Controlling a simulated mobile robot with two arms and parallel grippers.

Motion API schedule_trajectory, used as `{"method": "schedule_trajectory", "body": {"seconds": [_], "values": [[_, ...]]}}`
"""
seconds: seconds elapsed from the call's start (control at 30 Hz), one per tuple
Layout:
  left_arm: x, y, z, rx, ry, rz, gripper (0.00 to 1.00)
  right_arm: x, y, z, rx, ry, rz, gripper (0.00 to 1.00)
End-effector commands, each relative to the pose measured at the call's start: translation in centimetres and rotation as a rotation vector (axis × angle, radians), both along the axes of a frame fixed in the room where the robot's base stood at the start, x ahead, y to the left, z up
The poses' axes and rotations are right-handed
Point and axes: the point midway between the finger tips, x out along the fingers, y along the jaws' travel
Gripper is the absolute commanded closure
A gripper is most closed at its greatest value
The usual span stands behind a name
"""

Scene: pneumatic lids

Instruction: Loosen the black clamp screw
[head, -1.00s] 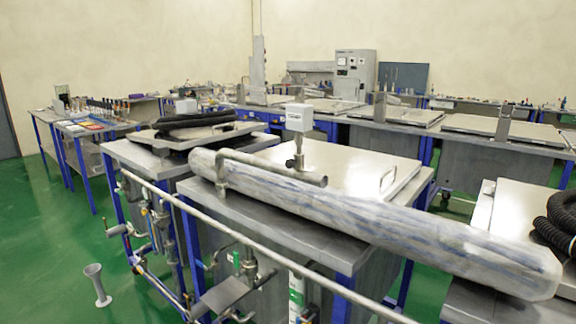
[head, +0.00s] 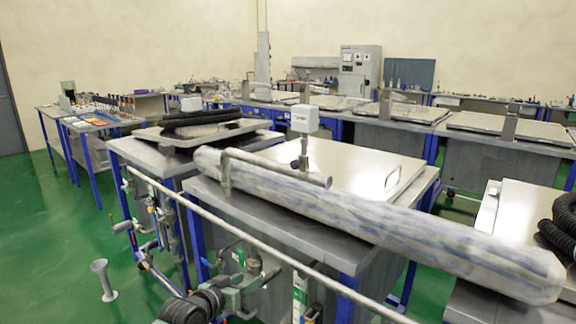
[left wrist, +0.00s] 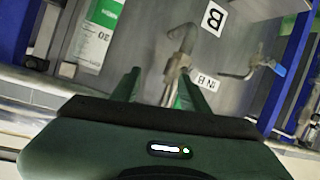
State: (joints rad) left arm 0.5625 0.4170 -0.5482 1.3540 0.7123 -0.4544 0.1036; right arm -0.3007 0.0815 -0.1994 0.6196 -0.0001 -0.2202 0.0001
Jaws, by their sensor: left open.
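A small black knob (head: 296,164), which looks like the clamp screw, sits below a white box (head: 304,120) on the upright post beside the pale lid (head: 365,168). It is small, and its thread and tightness cannot be made out. My left gripper (head: 256,277) is low at the front of the bench, well below and in front of this knob. In the left wrist view its two green fingers (left wrist: 163,86) stand apart, with a metal pipe fitting (left wrist: 178,62) showing between and beyond them. I cannot tell whether they touch it. The knob is not recognisable there. My right gripper is not in view.
A long plastic-wrapped tube (head: 400,225) lies across the bench front. A long pale rail (head: 250,245) runs before the bench. A blue-handled valve (left wrist: 275,67) and a green-white cylinder (left wrist: 98,35) are near my left gripper.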

Motion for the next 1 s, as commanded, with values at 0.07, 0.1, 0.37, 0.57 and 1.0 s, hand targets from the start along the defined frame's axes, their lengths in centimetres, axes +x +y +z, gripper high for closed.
{"method": "schedule_trajectory", "body": {"seconds": [0.07,0.1,0.37,0.57,1.0], "values": [[1.4,-1.5,8.4,-0.034,-0.095,-0.054,0.55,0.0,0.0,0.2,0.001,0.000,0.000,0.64],[1.7,-2.1,12.0,-0.051,-0.133,-0.079,0.55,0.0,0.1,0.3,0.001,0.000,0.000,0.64],[-0.2,-5.8,29.2,-0.128,-0.302,-0.232,0.55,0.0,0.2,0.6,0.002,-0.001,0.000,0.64],[-0.5,-7.0,32.0,-0.144,-0.323,-0.263,0.55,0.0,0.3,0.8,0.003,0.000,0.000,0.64],[4.4,-10.9,31.9,-0.144,-0.322,-0.261,0.55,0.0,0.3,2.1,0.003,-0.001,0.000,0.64]]}}
